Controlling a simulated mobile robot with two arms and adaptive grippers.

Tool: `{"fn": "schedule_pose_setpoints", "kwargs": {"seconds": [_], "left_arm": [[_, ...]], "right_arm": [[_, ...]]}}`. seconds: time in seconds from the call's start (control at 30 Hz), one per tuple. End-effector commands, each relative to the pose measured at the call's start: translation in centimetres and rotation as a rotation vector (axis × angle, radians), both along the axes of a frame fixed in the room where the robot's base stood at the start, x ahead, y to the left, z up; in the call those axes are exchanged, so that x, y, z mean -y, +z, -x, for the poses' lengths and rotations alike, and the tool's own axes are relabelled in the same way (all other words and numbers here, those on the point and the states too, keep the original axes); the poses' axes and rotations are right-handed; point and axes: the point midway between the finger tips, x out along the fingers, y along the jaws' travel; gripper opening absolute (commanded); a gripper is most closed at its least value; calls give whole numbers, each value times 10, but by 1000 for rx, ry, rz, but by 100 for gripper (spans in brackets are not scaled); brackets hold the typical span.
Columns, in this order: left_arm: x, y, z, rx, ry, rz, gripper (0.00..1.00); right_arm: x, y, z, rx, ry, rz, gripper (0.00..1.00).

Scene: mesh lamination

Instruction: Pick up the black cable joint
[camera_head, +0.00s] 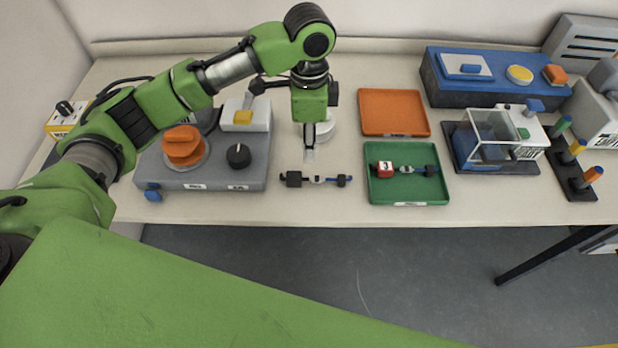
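A second, similar dark joint (430,170) lies in the green tray (408,193), beside a red and white piece (382,168). My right gripper is not in view.
A grey machine (215,178) with an orange knob stands left of the joint. A white round object (325,130) is behind my gripper. An orange tray (394,112), a blue box (440,88) and a clear-lidded device (497,130) stand to the right. Bare table surrounds the joint.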

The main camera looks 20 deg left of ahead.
Motion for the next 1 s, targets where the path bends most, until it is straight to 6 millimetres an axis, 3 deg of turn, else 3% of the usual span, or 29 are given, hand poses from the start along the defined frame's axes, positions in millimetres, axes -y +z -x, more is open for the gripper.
{"fn": "schedule_pose_setpoints", "kwargs": {"seconds": [0.13, 0.43, 0.73, 1.0], "left_arm": [[-4, -11, -1, -8, 1, -8, 28], [-3, -67, -1, -6, 1, -7, 28], [-3, -91, -3, -5, 2, -6, 28], [-3, -129, -5, -4, 0, -5, 28]], "right_arm": [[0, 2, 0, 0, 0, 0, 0], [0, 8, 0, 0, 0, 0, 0], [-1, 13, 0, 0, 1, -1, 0], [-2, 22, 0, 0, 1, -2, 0]]}}
